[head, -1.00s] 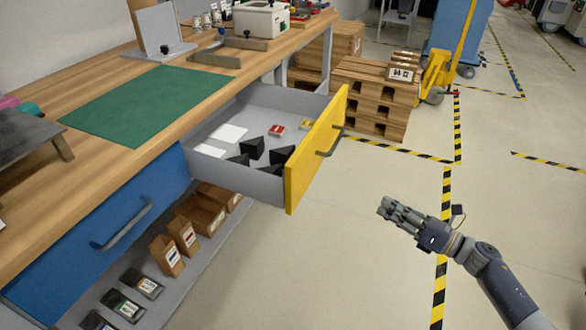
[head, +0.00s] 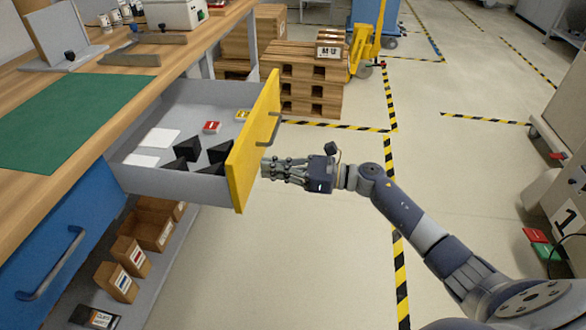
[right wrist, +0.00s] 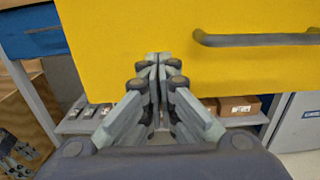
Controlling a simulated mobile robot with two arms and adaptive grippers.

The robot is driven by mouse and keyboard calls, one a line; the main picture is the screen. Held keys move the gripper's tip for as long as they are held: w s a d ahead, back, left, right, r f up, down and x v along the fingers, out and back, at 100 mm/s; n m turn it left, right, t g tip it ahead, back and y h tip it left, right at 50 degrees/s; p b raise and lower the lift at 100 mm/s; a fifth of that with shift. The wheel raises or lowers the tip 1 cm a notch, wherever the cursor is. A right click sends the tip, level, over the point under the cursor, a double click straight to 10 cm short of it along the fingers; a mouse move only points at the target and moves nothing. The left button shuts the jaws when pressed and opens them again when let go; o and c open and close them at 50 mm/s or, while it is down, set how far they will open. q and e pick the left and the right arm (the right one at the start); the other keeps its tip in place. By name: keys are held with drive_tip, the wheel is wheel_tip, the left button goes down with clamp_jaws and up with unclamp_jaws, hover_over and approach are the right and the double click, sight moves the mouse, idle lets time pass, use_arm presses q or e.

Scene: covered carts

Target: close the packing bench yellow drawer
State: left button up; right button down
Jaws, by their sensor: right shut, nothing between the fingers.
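The yellow drawer (head: 256,142) of the packing bench (head: 150,75) is pulled well out, its grey tray showing. Its dark bar handle (head: 270,136) is on the yellow front. In the drawer lie black blocks (head: 188,150), white sheets (head: 160,138), a red item (head: 212,127) and a yellow item (head: 242,115).
A closed blue drawer (head: 60,240) is at left. Cardboard boxes (head: 150,230) stand on the bench's lower shelf. Stacked pallets (head: 305,80) and a yellow pallet jack (head: 368,55) are behind. A cart (head: 560,130) is at right. The floor between is clear.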

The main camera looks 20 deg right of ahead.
use_arm(q)
drive_tip(key=shift+s+f, duration=0.15)
drive_tip(key=shift+f, duration=0.25)
use_arm(e)
drive_tip(key=shift+x, duration=1)
use_arm(q)
drive_tip(key=shift+w, duration=0.2)
